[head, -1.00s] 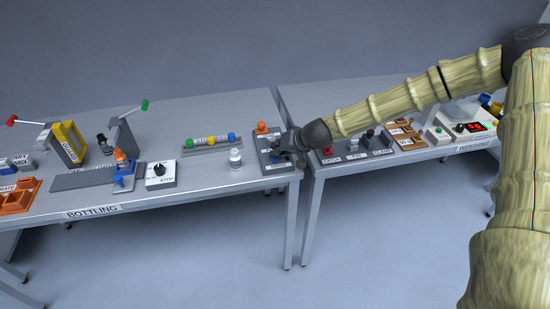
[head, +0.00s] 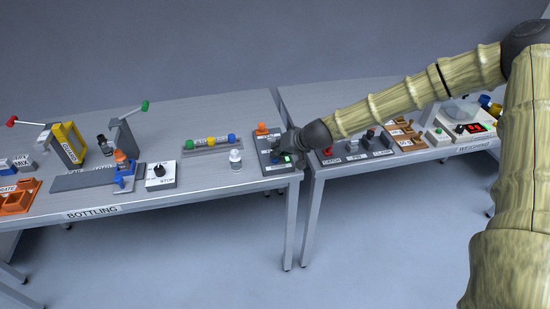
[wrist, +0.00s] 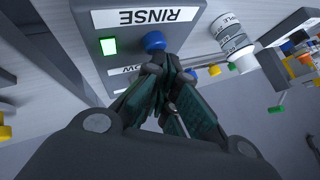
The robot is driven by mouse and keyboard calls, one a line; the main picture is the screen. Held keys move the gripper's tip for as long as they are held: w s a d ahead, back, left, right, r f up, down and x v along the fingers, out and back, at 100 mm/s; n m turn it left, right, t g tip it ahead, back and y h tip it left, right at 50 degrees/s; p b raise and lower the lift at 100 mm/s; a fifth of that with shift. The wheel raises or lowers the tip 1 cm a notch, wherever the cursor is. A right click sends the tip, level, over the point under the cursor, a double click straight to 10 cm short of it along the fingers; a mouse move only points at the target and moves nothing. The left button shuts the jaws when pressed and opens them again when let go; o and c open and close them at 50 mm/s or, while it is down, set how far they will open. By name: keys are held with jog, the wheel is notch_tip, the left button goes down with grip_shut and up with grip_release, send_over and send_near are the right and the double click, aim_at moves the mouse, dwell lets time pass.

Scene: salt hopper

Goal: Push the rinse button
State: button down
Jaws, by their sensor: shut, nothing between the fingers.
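The rinse button is a round blue button (wrist: 154,41) below the upside-down RINSE label (wrist: 143,17) on a dark grey panel (wrist: 90,20) in the wrist view. A green square light (wrist: 108,46) glows beside it. My gripper (wrist: 152,70) is shut and empty, its fingertips right at the near edge of the blue button; I cannot tell whether they press it. In the head view the panel (head: 262,163) sits at the right end of the bottling table, with my gripper (head: 285,155) over it, hiding the button.
An orange knob (head: 262,128) stands at the panel's back. A white bottle (head: 236,158) stands left of the panel, also in the wrist view (wrist: 232,45). A narrow gap separates the weighing table (head: 345,170) at right.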

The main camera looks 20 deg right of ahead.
jog(key=shift+r, duration=0.1)
jog(key=shift+r+p, duration=2.1)
jog(key=shift+r, duration=0.85)
